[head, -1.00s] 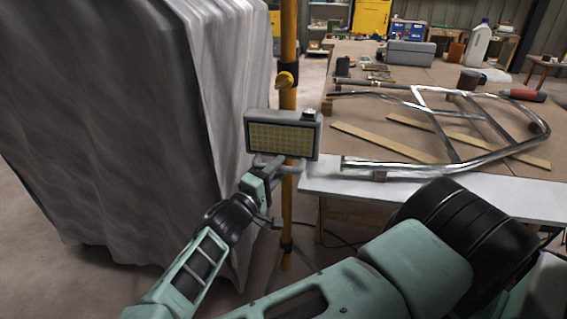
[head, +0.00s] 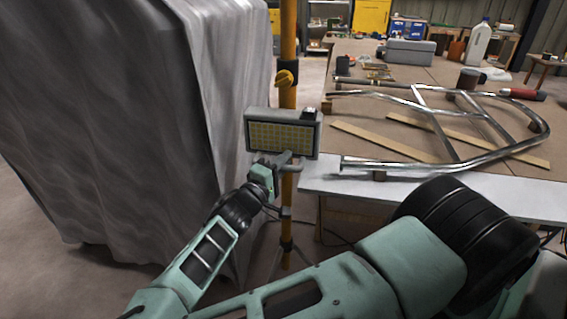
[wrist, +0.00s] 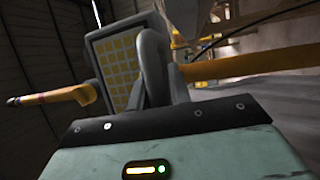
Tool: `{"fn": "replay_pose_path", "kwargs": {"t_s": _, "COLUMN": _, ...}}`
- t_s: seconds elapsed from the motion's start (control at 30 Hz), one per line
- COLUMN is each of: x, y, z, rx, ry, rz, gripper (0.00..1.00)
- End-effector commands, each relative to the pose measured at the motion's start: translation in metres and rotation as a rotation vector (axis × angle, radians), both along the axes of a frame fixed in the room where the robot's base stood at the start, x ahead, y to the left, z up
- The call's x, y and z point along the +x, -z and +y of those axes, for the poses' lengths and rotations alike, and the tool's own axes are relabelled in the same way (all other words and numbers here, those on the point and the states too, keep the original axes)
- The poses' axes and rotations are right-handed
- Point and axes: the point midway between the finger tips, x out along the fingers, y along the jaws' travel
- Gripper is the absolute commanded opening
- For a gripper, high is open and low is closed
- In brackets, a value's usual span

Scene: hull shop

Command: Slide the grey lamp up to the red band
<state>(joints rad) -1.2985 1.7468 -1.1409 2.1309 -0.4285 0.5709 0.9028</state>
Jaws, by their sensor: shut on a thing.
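The grey lamp (head: 283,132), a box with a yellow gridded face, sits on the upright yellow pole (head: 288,215). It is a little below the pole's yellow knob (head: 287,78). My gripper (head: 272,164) is at the lamp's lower edge, shut on the lamp; its fingertips are hard to make out. In the wrist view the lamp (wrist: 117,70) is close in front of my gripper, and the pole lies sideways. The red band (wrist: 40,97) shows there as a narrow ring near the pole's dark-tipped end, beyond the knob and apart from the lamp. The head view does not show the band.
A large sheet-draped block (head: 130,130) stands close on the left of the pole. On the right, a workbench (head: 450,187) holds a bent metal tube frame (head: 460,155), wooden strips and a grey toolbox (head: 405,52). A cable lies on the floor below the bench.

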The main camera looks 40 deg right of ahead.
Motion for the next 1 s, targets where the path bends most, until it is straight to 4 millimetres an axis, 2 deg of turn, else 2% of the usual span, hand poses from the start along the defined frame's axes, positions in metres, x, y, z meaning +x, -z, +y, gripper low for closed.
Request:
{"fn": "replay_pose_path", "kwargs": {"t_s": 0.17, "x": 0.000, "y": -0.035, "z": 0.001, "rx": -0.006, "ry": 0.001, "rz": -0.007, "gripper": 0.00}}
{"fn": "replay_pose_path", "kwargs": {"t_s": 0.6, "x": 0.000, "y": -0.148, "z": 0.001, "rx": -0.007, "ry": 0.001, "rz": -0.008, "gripper": 0.00}}
{"fn": "replay_pose_path", "kwargs": {"t_s": 0.8, "x": 0.000, "y": -0.183, "z": 0.001, "rx": -0.007, "ry": 0.001, "rz": -0.007, "gripper": 0.00}}
{"fn": "replay_pose_path", "kwargs": {"t_s": 1.0, "x": 0.001, "y": -0.199, "z": 0.001, "rx": -0.008, "ry": 0.000, "rz": -0.005, "gripper": 0.00}}
